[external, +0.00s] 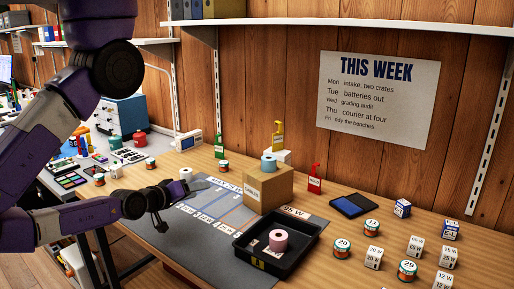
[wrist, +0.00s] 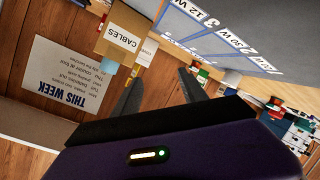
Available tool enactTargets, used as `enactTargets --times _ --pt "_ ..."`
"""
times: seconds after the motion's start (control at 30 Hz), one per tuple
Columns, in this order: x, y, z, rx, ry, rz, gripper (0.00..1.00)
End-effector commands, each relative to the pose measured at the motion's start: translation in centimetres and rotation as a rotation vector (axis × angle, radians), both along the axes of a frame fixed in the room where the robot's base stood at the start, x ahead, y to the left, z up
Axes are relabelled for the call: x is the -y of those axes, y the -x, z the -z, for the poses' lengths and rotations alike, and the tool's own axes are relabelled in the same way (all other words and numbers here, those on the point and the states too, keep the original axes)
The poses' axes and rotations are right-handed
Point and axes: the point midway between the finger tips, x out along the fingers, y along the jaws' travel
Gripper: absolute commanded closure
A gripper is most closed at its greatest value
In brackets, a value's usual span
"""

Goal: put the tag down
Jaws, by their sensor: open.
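My gripper (external: 168,206) is open and empty, held above the left end of the grey mat. Its two dark fingers are spread apart in the wrist view (wrist: 160,82). Which one the task means cannot be told.
The cardboard box marked CABLES (external: 268,188) stands on the mat (external: 190,240), with a blue roll on top. A black tray (external: 246,262) holds a pink roll. Numbered tins and white cubes stand at right. A dark blue pad (external: 352,206) lies behind them. A shelf (external: 350,30) runs above.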

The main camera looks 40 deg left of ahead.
Motion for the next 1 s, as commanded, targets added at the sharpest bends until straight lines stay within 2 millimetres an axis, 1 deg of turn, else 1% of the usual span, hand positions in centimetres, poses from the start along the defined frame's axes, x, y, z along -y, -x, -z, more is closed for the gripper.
enactTargets --times 0.03,0.1,0.2,0.33,0.5,1.0 --pt "0.3 1.9 -0.8 -0.01 -0.123 0.043 0.5" --pt "0.7 3.7 -2.2 -0.01 -0.296 0.103 0.5" --pt "1.2 5.6 -3.9 -0.005 -0.491 0.175 0.5" --pt "1.7 6.8 -5.3 0.006 -0.639 0.232 0.5" --pt "1.9 7.1 -5.7 0.01 -0.69 0.251 0.5" --pt "1.9 7.1 -5.6 0.009 -0.685 0.248 0.5"
